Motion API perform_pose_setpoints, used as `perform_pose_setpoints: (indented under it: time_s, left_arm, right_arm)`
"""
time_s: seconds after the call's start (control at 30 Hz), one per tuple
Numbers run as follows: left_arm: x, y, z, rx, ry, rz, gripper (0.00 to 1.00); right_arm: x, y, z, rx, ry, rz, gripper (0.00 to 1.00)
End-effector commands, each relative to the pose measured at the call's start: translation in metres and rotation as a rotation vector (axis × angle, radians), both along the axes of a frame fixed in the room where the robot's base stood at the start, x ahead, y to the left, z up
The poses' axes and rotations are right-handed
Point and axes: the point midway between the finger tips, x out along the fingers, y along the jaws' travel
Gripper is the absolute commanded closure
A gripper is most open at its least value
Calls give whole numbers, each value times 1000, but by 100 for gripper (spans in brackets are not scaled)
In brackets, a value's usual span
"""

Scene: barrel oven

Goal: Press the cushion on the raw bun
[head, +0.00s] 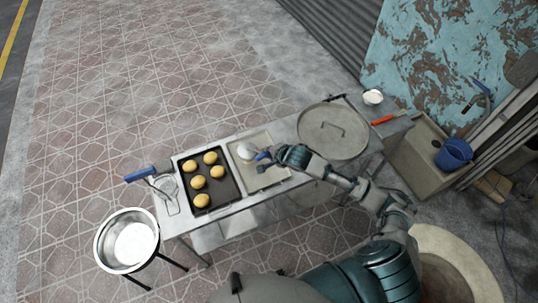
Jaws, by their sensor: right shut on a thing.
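My right gripper (272,156) reaches in from the right over the light tray (272,181) on the table. It is shut on a small blue part (262,155), which looks like the handle of the cushion. A pale rounded thing (245,153) lies just left of it, at the tray's upper left. It may be the cushion or the raw bun; I cannot tell which at this size. Whether cushion and bun touch is also unclear. My left gripper is not in view.
A dark tray (226,202) with several golden buns stands left of the light tray. A blue-handled tool (140,174) lies at the table's left end. A round lid (333,130) is at the right. A metal bowl (128,241) stands lower left.

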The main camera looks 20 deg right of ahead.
Motion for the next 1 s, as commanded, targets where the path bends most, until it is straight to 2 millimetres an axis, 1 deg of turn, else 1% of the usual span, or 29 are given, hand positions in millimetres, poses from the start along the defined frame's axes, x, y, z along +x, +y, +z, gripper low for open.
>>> perform_pose_setpoints:
  time_s: [0.2, 0.6, 0.77, 1.0]
  left_arm:
    - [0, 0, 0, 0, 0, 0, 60]
    - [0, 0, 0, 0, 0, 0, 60]
    - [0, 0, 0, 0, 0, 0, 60]
    - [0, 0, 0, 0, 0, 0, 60]
  right_arm:
    - [1, 1, 17, 3, -5, 0, 100]
    - [1, 0, 42, 1, -3, 0, 100]
    - [0, 0, 47, 1, -4, 0, 100]
    - [1, 0, 47, 1, -5, 0, 100]
